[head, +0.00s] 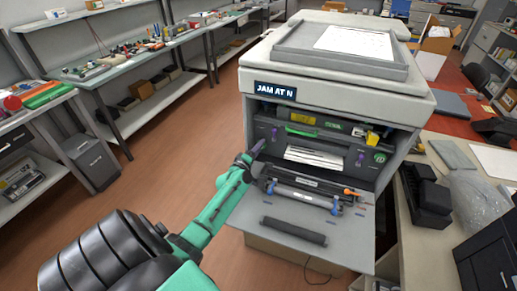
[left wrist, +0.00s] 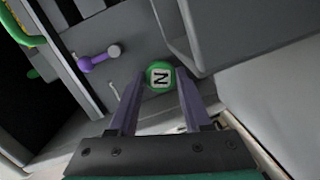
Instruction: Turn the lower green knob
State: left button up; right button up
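The green knob marked N (left wrist: 160,74) shows in the left wrist view, on the printer's grey inner face. My left gripper (left wrist: 160,77) is open, with its two purple-grey fingertips apart on either side of the knob in the picture. I cannot tell how deep they reach around it. In the head view my left gripper (head: 260,147) is at the left side of the printer's opening and seems to hide this knob. Another green round knob (head: 380,157) sits at the right of the opening. The printer's (head: 265,68) display reads "JAM AT N". My right gripper is not in view.
A purple lever (left wrist: 98,58) is close beside the knob. A green handle (head: 301,132) spans the opening above a white sheet (head: 314,157). The lowered front door (head: 345,238) and a roller unit (head: 303,193) stand out below. Shelves are at left, a cluttered table at right.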

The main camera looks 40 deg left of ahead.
pick_arm(q)
jog(key=shift+o, duration=0.7)
jog(key=shift+s+d, duration=0.1)
jog(key=shift+s, duration=0.1)
jog(key=v, duration=1.3)
jog(key=shift+s+f, duration=0.1)
jog(key=shift+s, duration=0.1)
jog(key=shift+s+r, duration=0.2)
jog(key=shift+s, duration=0.2)
jog(key=shift+d+f, duration=0.1)
